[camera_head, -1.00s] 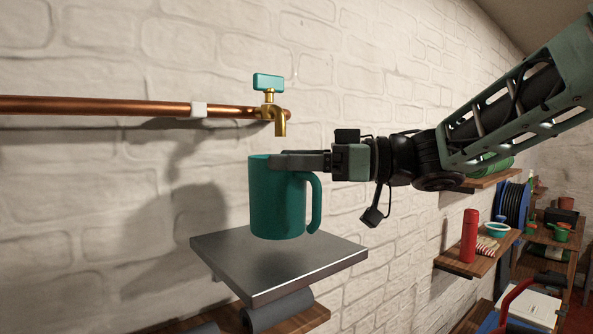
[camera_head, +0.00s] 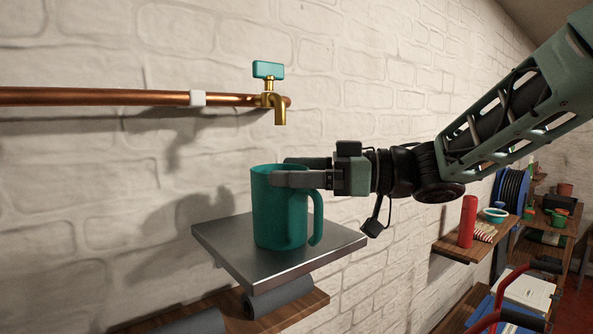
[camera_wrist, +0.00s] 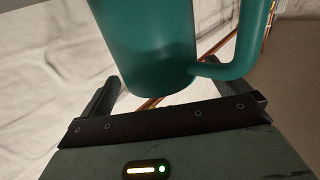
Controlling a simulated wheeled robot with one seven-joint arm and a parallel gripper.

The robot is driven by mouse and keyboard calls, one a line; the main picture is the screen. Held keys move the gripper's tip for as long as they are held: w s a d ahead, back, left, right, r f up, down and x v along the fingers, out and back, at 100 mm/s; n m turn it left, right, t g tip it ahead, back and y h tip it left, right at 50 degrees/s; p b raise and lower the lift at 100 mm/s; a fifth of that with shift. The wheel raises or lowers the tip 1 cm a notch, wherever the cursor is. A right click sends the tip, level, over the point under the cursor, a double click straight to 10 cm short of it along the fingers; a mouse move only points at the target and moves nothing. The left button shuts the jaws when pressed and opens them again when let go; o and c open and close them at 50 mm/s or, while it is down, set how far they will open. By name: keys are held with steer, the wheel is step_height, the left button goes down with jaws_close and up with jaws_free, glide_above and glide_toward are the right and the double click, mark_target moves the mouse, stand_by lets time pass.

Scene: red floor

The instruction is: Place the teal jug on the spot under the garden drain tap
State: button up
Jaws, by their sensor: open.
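The teal jug (camera_head: 279,215) stands upright on the grey metal plate (camera_head: 335,240), its handle toward the right. The brass tap (camera_head: 275,105) with a teal lever is above the jug; a clear gap lies between spout and rim. My gripper (camera_head: 279,170) is open at the jug's upper part, with one finger on the near side and one on the far side. In the wrist view the jug (camera_wrist: 150,50) is between the spread fingers, its handle at the right. Whether a finger touches the jug I cannot tell.
A copper pipe (camera_head: 100,97) runs along the white brick wall to the tap. A wooden shelf (camera_head: 295,312) with grey rolls is below the plate.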

steer(key=s+d+b, duration=0.2)
steer(key=d+b, duration=0.2)
steer(key=d, duration=0.7)
steer(key=shift+s+d, duration=0.15)
steer(key=shift+d, duration=0.25)
steer(key=shift+r, duration=0.1)
